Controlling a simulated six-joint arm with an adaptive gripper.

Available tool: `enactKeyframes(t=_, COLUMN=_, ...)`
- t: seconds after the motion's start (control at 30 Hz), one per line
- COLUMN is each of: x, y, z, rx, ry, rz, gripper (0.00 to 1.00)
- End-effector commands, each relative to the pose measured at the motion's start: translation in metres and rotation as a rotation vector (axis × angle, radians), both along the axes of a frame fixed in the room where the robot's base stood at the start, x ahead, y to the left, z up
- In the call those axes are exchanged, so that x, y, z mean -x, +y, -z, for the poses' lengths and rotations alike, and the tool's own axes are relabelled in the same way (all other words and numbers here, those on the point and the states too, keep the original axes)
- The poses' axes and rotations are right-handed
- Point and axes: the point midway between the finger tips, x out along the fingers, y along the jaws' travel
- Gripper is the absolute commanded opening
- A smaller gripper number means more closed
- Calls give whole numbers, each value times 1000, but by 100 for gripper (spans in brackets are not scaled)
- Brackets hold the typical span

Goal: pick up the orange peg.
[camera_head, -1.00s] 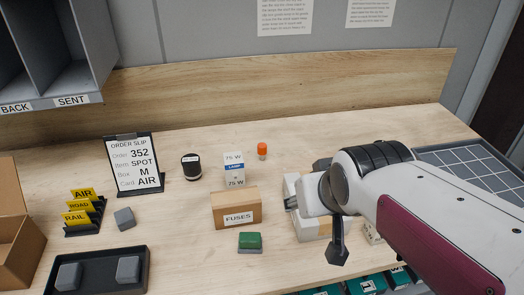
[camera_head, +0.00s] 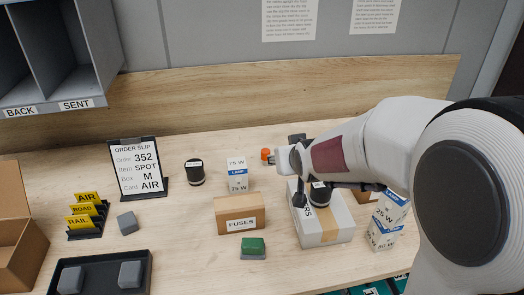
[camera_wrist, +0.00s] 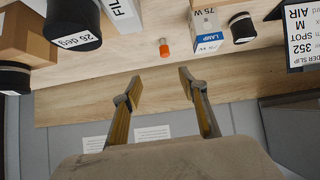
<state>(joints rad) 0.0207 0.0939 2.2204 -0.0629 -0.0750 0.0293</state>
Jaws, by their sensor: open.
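The orange peg (camera_head: 265,154) stands on the table towards the back, right of the white and blue lamp box (camera_head: 237,175). It also shows in the wrist view (camera_wrist: 165,47), with an orange body and a pale grey end. My gripper (camera_wrist: 160,77) is open and empty, its two yellow-padded fingers apart. In the wrist view the peg appears beyond the fingertips, roughly in line with the gap between them, and is not touched. In the head view my arm reaches in from the right and its end is close beside the peg; the fingers are mostly hidden there.
A black cylinder (camera_head: 195,172) and the order slip stand (camera_head: 138,168) are left of the lamp box. A fuses box (camera_head: 240,214) and a taped carton (camera_head: 338,225) stand in front. The wooden back board (camera_head: 200,100) is behind. Bare table surrounds the peg.

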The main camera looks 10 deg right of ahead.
Motion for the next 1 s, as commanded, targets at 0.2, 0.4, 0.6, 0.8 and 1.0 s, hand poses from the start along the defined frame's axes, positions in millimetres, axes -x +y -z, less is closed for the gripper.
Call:
enactKeyframes(t=0.2, x=-38, y=0, z=23, rx=-3, ry=-53, rz=-7, gripper=42)
enactKeyframes(t=0.4, x=-69, y=0, z=45, rx=-7, ry=-105, rz=-14, gripper=42)
enactKeyframes(t=0.6, x=-97, y=1, z=69, rx=-11, ry=-158, rz=-22, gripper=42)
enactKeyframes(t=0.8, x=-118, y=2, z=94, rx=-18, ry=-208, rz=-30, gripper=42)
enactKeyframes(t=1.0, x=-133, y=4, z=115, rx=-25, ry=-250, rz=-36, gripper=42)
